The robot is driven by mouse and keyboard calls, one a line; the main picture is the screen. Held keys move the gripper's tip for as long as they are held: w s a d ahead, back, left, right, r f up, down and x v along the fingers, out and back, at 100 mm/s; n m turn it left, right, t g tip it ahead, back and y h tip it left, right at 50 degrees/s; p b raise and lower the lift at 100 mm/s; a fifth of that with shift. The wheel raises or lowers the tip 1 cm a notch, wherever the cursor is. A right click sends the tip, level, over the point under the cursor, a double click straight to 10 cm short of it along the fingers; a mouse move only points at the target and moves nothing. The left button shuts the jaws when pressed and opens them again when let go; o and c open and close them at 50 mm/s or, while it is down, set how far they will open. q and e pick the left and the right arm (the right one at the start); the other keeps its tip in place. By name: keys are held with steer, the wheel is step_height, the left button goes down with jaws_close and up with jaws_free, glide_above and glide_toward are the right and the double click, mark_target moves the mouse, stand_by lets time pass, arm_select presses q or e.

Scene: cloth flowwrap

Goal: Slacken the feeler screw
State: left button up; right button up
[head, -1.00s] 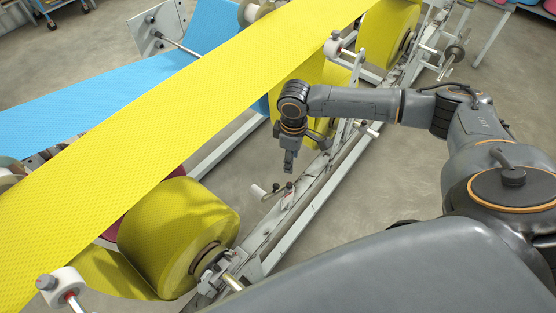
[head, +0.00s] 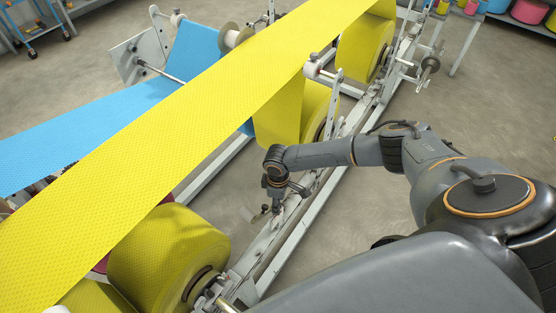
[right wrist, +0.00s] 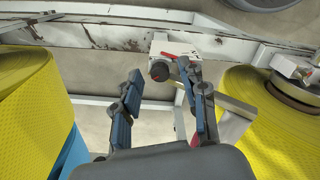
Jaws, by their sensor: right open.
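The feeler screw appears to be the dark round knob (right wrist: 158,71) on a pale block with a red pointer (right wrist: 168,55), in the upper middle of the right wrist view. My right gripper (right wrist: 160,76) is open, with its two blue-padded fingers left and right of the knob. Whether either finger touches it I cannot tell. In the head view my right gripper (head: 276,206) points down at the machine rail, and its wrist and fingers mostly hide the screw there. My left gripper is not in view.
A white machine rail (head: 268,243) runs diagonally under the gripper. A yellow roll (head: 160,245) stands at lower left and others farther back. A yellow web (head: 150,125) stretches overhead to the left, above a blue web (head: 80,125). Open floor (head: 345,235) lies right of the rail.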

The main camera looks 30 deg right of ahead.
jaws_close()
